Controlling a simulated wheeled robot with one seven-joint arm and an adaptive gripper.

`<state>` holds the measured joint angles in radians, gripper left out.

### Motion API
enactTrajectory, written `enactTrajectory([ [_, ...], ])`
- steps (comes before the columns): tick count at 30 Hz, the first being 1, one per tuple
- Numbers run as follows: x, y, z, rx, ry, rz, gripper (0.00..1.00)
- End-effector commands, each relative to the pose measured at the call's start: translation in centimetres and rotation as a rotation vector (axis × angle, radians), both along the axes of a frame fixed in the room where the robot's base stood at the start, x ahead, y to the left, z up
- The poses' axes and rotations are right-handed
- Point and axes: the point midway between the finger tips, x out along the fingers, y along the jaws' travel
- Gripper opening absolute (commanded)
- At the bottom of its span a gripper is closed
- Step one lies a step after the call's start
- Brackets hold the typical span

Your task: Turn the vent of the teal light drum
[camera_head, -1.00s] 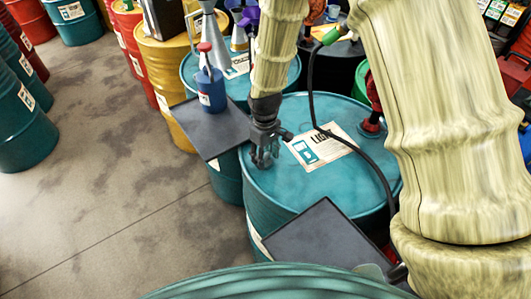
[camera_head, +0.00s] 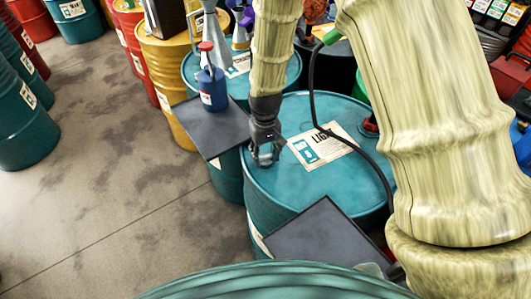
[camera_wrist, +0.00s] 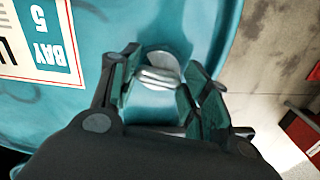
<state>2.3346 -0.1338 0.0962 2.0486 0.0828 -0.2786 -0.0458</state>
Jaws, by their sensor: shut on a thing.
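The teal light drum (camera_head: 335,182) stands upright in the middle of the head view, with a white label on its lid. My gripper (camera_head: 265,158) points down at the left part of this lid, beside the label. In the wrist view my gripper (camera_wrist: 166,86) has its two fingers on either side of the pale metal vent (camera_wrist: 158,74), shut on it. The vent is partly hidden by the fingers, and in the head view the gripper covers it. The drum lid (camera_wrist: 95,105) fills the left of the wrist view.
A dark flat shelf (camera_head: 318,236) juts out at the drum's near side, and another (camera_head: 205,125) carries a blue oil can (camera_head: 212,88). A black hose (camera_head: 362,152) crosses above the lid. More drums stand behind; the floor (camera_head: 120,200) at left is clear.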

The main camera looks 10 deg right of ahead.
Motion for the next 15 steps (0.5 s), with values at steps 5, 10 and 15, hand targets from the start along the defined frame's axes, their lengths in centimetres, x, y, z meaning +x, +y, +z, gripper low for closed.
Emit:
enactTrajectory([
  [5,0.40,-0.10,0.25,0.000,-0.009,-0.002,0.22],
  [10,0.32,-0.09,0.21,0.000,-0.007,-0.001,0.64],
  [15,0.18,-0.06,0.11,0.000,-0.004,0.000,0.68],
])
